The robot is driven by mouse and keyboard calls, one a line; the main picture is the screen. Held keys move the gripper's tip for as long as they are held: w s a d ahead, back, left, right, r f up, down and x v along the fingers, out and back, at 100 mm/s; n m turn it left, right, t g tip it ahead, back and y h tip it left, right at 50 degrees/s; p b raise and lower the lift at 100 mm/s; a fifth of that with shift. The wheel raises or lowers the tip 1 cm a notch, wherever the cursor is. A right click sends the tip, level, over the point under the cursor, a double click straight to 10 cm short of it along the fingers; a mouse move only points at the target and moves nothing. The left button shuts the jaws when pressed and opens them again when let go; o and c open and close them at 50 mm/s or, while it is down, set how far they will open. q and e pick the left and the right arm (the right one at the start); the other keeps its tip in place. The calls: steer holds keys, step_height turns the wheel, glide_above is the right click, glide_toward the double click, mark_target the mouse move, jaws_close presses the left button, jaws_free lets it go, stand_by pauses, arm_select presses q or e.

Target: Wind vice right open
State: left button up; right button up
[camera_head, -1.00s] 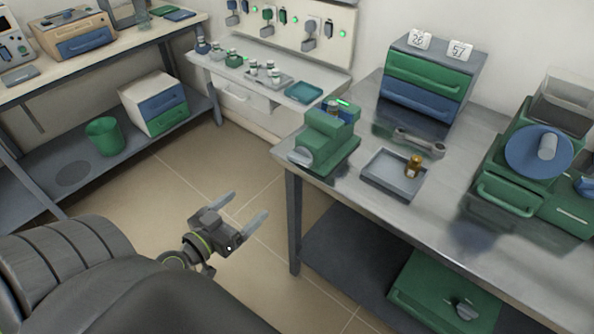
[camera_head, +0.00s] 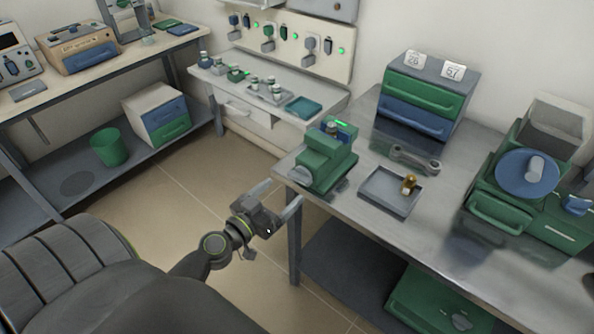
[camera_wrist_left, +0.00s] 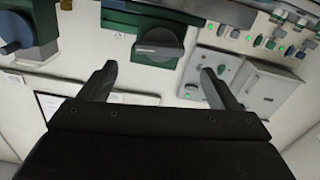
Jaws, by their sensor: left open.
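A green vice-like block (camera_head: 325,165) with a blue part and a small lit green strip on top stands at the near left corner of the metal bench (camera_head: 425,225). I cannot tell how far its jaws are apart. My left gripper (camera_head: 277,198) is open and empty, in front of the bench corner, below and left of the block and apart from it. In the left wrist view the two fingers (camera_wrist_left: 158,82) are spread with nothing between them. A green body with a dark round part (camera_wrist_left: 158,42) shows beyond them; it may be the same block. My right gripper is not in view.
On the bench are a grey tray (camera_head: 388,192) with a brass piece (camera_head: 408,184), a grey wrench-like bar (camera_head: 415,158), a drawer unit (camera_head: 422,95) and a green machine with a blue disc (camera_head: 527,178). A bench leg (camera_head: 294,245) stands near my gripper. The floor to the left is clear.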

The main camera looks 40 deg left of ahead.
mark_target(296, 179)
arm_select(q)
steer(key=w, duration=0.2)
steer(key=w+p, duration=0.1)
steer(key=w, duration=0.2)
steer(key=shift+w+d+r, duration=0.1)
steer(key=shift+w+d, duration=0.15)
steer(key=shift+w, duration=0.1)
steer(key=shift+w+p, duration=0.35)
steer(key=shift+w, duration=0.35)
steer(key=c, duration=1)
